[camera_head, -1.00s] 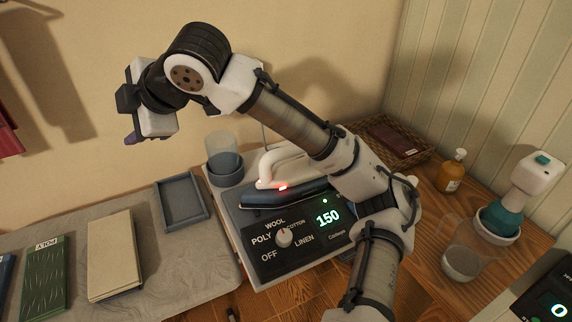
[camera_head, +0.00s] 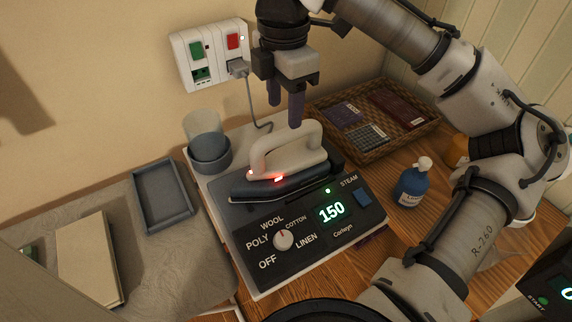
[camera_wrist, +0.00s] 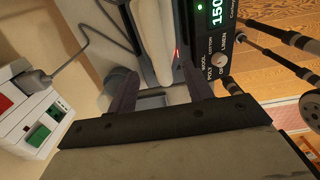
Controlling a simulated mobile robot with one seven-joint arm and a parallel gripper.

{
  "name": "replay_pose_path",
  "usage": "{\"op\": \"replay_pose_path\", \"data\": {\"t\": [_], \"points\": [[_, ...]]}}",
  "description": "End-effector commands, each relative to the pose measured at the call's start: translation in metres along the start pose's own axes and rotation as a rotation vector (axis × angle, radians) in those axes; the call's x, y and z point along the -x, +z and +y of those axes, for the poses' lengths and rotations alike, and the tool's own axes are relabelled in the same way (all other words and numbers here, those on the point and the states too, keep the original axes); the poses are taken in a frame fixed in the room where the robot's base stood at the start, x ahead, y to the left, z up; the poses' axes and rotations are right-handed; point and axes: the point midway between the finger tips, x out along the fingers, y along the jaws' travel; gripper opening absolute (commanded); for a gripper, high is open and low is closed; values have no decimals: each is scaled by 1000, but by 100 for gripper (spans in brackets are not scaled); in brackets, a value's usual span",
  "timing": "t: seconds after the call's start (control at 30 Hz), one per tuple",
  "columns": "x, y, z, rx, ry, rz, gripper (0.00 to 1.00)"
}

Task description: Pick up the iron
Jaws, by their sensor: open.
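The iron (camera_head: 285,160) has a white looped handle, a dark base and a lit red light. It rests on a dark control station (camera_head: 305,226) with a dial and a display reading 150. My gripper (camera_head: 285,111) points down just above and behind the handle in the head view, its two purple fingers apart and empty. In the wrist view, the iron's white handle (camera_wrist: 157,42) shows beyond and between the fingers of my gripper (camera_wrist: 157,90). I cannot tell exactly how far the fingertips are from the handle.
A wall outlet panel (camera_head: 210,53) has a plugged-in cord (camera_head: 251,105) hanging behind the iron. A cup (camera_head: 208,140) stands left of the iron, beside an empty grey tray (camera_head: 163,196). A wicker basket (camera_head: 350,150) and a blue bottle (camera_head: 411,184) stand to the right.

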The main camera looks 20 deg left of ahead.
Motion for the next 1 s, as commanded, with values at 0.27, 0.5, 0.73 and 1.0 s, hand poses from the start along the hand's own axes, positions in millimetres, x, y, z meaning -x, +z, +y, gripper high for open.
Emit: {"op": "replay_pose_path", "data": {"t": [0.27, 0.5, 0.73, 1.0], "points": [[-42, 0, 0, -2, 1, -2, 51], [-61, 1, -1, -3, -1, -2, 51], [-93, 1, 0, -2, 1, -2, 51], [-99, 0, 0, -2, 2, -1, 51]]}}
